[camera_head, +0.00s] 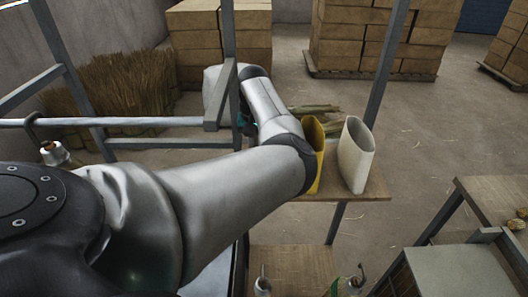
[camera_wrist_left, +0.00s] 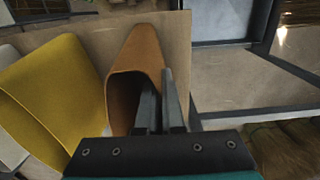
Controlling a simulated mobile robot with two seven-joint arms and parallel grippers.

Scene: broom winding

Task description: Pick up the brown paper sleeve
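The brown paper sleeve (camera_wrist_left: 143,48) shows in the left wrist view, its open mouth toward the camera, beside the yellow sleeve (camera_wrist_left: 62,92). My left gripper (camera_wrist_left: 160,82) has its two fingers close together at the sleeve's right rim, one inside the mouth and one outside, with the wall between them. In the head view my left arm hides the brown sleeve and most of the gripper. The yellow sleeve (camera_head: 315,150) stands there just right of my arm. My right gripper is not in view.
A white sleeve (camera_head: 356,155) stands right of the yellow one on a wooden shelf (camera_head: 372,190). Metal frame posts (camera_head: 388,65) rise around it. A straw pile (camera_head: 130,90) and stacked boxes (camera_head: 355,35) stand behind. Another table (camera_head: 490,195) is at the right.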

